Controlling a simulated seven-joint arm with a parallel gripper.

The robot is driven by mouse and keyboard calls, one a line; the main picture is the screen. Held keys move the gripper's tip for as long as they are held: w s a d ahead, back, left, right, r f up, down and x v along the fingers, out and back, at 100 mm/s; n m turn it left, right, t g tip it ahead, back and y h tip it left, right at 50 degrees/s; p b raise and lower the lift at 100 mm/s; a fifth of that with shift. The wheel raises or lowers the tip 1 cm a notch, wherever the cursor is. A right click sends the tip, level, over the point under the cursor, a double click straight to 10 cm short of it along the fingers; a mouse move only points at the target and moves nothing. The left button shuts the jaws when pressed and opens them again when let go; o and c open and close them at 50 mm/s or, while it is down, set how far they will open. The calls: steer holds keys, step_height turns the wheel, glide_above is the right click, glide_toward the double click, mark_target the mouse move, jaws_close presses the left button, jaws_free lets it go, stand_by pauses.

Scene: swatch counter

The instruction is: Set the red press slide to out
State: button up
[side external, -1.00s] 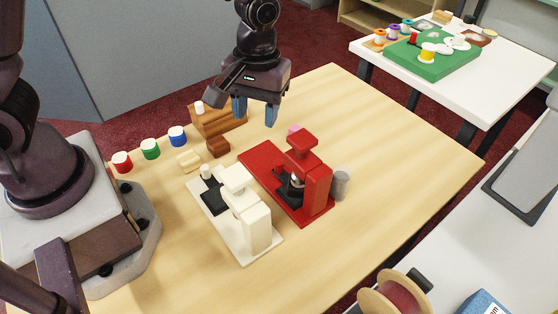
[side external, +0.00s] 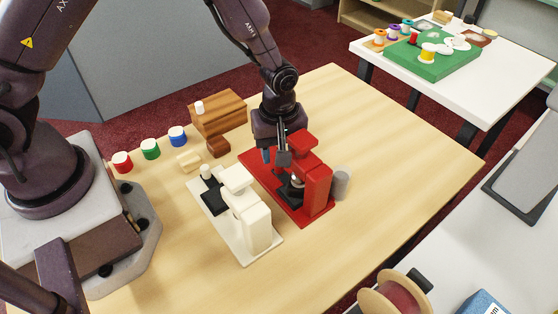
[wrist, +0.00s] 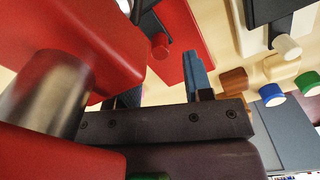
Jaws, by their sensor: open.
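The red press (side external: 318,188) stands on its red base plate near the middle of the table. Its black slide (side external: 289,191) shows beneath the press head, drawn in near the upright. In the wrist view a red knob (wrist: 160,46) shows at the slide's end, beside the red head and its metal ram (wrist: 45,95). My gripper (side external: 274,157) is open and empty, pointing down over the base plate at the slide's end, close to the head. In the wrist view a blue finger (wrist: 197,74) shows; the other is mostly hidden. I cannot tell whether a finger touches the knob.
A white press (side external: 255,222) stands close at the left, its black slide (side external: 214,198) extended. A wooden block (side external: 222,112), a brown piece (side external: 218,147) and red, green and blue capped jars (side external: 150,148) lie behind. A grey cylinder (side external: 341,184) stands at the right. The table's right side is clear.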

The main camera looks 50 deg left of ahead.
steer(key=shift+f, duration=1.95)
jaws_close()
steer(key=shift+a, duration=0.1)
